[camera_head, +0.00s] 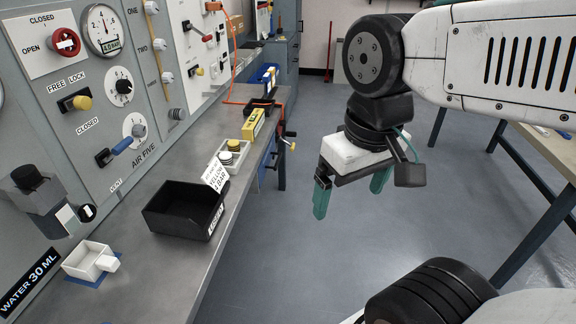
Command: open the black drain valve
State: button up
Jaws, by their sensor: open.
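A grey and black canister unit (45,200) is fixed to the panel at the lower left, above the "WATER 30 ML" label. A small round black knob (87,213) with a white mark sticks out at its lower right; it looks like the drain valve, but no drain label is readable. I cannot tell how far it is turned. My gripper (351,190), with two teal fingers, is open and empty. It hangs over the floor, right of the bench and well apart from the knob.
A white cup (92,260) on a blue mat and a black bin (168,207) stand on the grey bench (135,292) near the knob. The panel (85,150) carries a red knob, gauge and levers. A wooden-topped table (550,147) stands at right; the floor between is clear.

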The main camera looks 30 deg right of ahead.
aim_at(88, 212)
jog(key=u, duration=1.3)
jog(key=k, duration=0.5)
jog(key=u, duration=1.45)
jog(key=i, duration=0.9)
jog(key=z, duration=1.7)
